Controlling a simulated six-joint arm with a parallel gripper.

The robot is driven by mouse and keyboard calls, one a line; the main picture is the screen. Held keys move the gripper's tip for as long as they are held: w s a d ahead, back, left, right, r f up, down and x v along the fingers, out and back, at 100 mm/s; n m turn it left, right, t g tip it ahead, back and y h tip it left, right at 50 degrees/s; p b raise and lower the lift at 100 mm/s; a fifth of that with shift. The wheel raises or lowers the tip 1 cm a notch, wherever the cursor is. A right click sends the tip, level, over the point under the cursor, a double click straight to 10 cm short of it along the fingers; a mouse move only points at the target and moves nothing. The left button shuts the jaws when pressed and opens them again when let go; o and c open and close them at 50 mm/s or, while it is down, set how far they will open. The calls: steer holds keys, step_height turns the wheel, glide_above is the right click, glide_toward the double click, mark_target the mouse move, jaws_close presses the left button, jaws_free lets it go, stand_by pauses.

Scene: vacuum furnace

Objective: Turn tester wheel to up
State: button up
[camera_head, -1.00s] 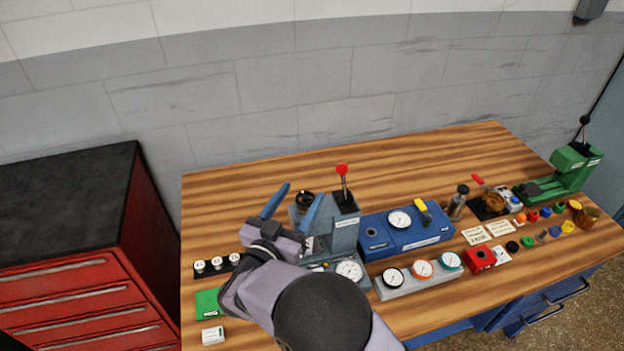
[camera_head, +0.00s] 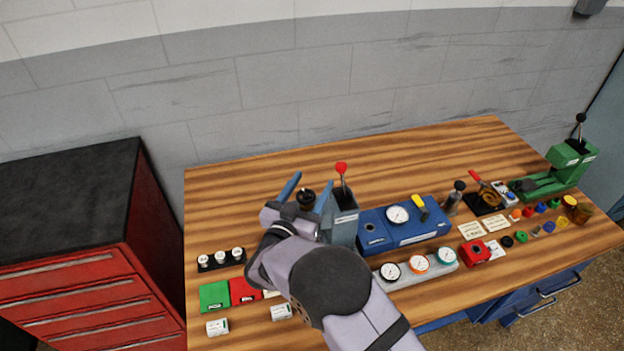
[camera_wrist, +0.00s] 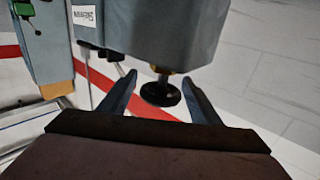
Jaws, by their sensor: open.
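The tester is a grey-blue machine (camera_head: 345,229) on the bench with a red-knobbed lever (camera_head: 341,169); its body also shows at the top of the wrist view (camera_wrist: 175,35). Its small black wheel (camera_head: 306,198) shows between my fingers in the head view. In the wrist view the wheel (camera_wrist: 160,93) hangs on a short brass-coloured stem between the fingers, with gaps on both sides. My gripper (camera_head: 312,184) is open around the wheel and does not appear to touch it. The gripper and arm hide the tester's lower front and dial.
A blue gauge box (camera_head: 405,226) stands right of the tester, with a grey three-dial block (camera_head: 417,268) in front. Green (camera_head: 214,296) and red (camera_head: 243,290) blocks lie front left. The bench behind the tester is mostly clear.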

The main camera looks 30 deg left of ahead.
steer(key=shift+w, duration=0.4)
steer(key=shift+c, duration=0.3)
steer(key=c, duration=1)
steer(key=shift+f+m+h+b, duration=0.1)
steer(key=shift+m+h+b, duration=0.4)
steer(key=shift+h+b, duration=0.35)
steer(key=shift+d+m+h, duration=0.2)
steer(key=shift+m+h, duration=0.1)
steer(key=shift+h, duration=0.15)
steer(key=o, duration=1.1)
steer(key=shift+c, duration=0.2)
steer(key=shift+s, duration=0.1)
